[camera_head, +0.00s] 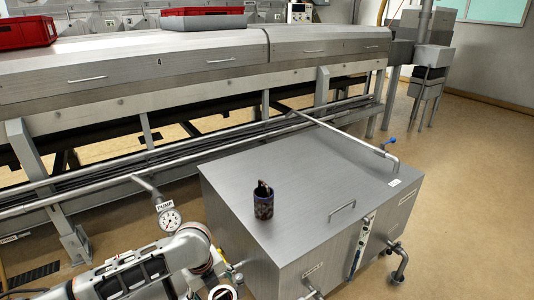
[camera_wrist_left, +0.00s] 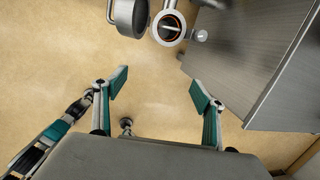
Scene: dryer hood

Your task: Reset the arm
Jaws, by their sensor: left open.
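My left arm (camera_head: 135,275) comes in from the lower left of the head view, in front of the grey steel box. Its gripper is not clearly visible there. In the left wrist view my left gripper (camera_wrist_left: 160,86) is open, with its two teal-padded fingers wide apart and nothing between them. Tan floor shows behind the fingers. A dark and teal jointed part shows at the left edge of that view, and I cannot tell what it belongs to. My right gripper cannot be made out in either view.
The steel box (camera_head: 290,195) carries a dark cup (camera_head: 263,202) with items in it. A pressure gauge (camera_head: 170,219) on a pipe stands near my left arm. The long dryer hood (camera_head: 150,65) with red crates (camera_head: 25,32) runs behind. The floor (camera_head: 470,190) at right is clear.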

